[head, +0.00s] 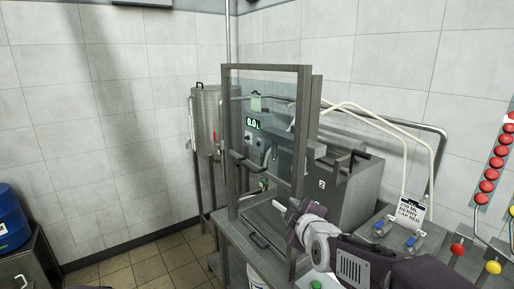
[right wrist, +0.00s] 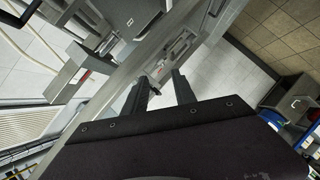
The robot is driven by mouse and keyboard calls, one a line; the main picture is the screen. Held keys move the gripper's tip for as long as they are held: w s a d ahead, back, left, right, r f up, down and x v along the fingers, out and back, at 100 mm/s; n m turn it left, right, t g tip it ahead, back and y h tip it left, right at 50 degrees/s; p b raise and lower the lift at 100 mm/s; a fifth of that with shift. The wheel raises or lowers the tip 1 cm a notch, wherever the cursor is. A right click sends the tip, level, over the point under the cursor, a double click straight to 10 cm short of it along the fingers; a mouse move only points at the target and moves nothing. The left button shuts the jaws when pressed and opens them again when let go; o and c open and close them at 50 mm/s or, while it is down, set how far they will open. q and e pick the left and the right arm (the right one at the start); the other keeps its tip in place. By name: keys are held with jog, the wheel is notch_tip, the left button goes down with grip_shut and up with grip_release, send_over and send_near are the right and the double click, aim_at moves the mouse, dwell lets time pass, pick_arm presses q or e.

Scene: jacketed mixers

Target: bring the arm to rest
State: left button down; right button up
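My right arm comes in from the lower right of the head view. Its right gripper (head: 286,208) is at the front of the steel machine (head: 350,195), close to the upright framed clear guard (head: 301,130). I cannot tell from here whether it touches the guard. In the right wrist view the two dark fingers of this gripper (right wrist: 161,85) stand apart with nothing between them.
A steel jacketed vessel (head: 207,120) stands behind the guard. A display (head: 253,123) reads about 0.0. A label card (head: 411,212) and colored knobs (head: 457,249) are at the right. A blue drum (head: 12,218) is at far left. The tiled floor (head: 150,262) between is clear.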

jog(key=s+d+f+m+g+h, duration=0.1)
jog(key=s+d+f+m+g, duration=0.35)
jog(key=s+f, duration=0.55)
jog(key=s+d+f+m+g+h, duration=0.1)
jog(key=s+d+f+m+g, duration=0.3)
jog(key=s+f, duration=0.6)
jog(key=s+f+m+g, duration=0.4)
jog(key=s+f+m, duration=0.1)
jog(key=s, duration=0.2)
jog(key=shift+f, duration=0.25)
jog(key=shift+c, duration=0.2)
